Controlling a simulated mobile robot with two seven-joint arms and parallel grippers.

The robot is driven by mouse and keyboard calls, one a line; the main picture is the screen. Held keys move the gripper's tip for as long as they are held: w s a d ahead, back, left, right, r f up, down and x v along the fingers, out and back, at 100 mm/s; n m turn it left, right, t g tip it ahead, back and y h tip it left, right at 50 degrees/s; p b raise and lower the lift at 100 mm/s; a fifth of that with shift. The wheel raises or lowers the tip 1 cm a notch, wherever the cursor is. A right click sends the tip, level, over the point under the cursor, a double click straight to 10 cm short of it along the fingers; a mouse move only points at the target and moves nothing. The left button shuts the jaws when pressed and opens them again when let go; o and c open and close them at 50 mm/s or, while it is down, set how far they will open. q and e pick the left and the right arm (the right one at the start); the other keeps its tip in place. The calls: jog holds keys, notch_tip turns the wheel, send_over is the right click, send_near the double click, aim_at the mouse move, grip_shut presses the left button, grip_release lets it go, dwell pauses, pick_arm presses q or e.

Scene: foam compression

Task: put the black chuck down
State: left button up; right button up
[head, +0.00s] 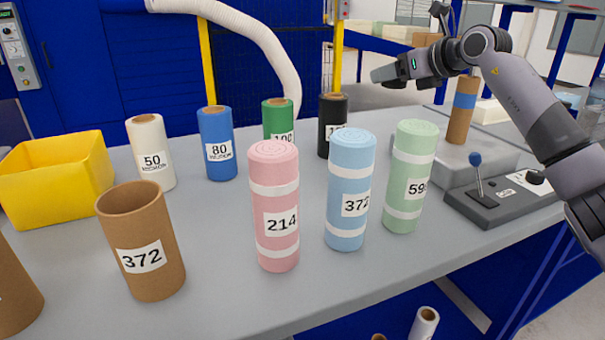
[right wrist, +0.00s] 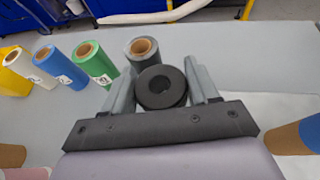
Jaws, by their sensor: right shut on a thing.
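My right gripper (head: 377,74) is raised above the back right of the table in the head view. In the right wrist view, its two grey fingers stand on either side of the black chuck (right wrist: 161,102), a thick dark ring with a hole in the middle. The gripper is shut on this chuck. The chuck cannot be made out in the head view. The black roll (head: 332,138) stands upright on the table, left of and below the gripper; it also shows beyond the chuck in the right wrist view (right wrist: 143,58). My left gripper is not in view.
White, blue (head: 218,155) and green rolls stand in the back row. Pink (head: 275,190), light blue and light green foam rolls stand in front. A cardboard tube (head: 145,225) and yellow bin (head: 55,180) are at left. A lever box (head: 500,197) and banded tube (head: 460,120) are at right.

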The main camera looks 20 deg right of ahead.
jog(key=b, duration=0.2)
send_over(381, 172)
notch_tip(381, 172, down, 16)
jog(key=shift+r, duration=0.1)
jog(key=shift+a+f, duration=0.1)
jog(key=shift+f, duration=2.05)
jog(key=shift+s, duration=0.1)
jog(key=shift+f, duration=0.1)
jog(key=shift+f, duration=0.15)
jog(key=o, duration=1.1)
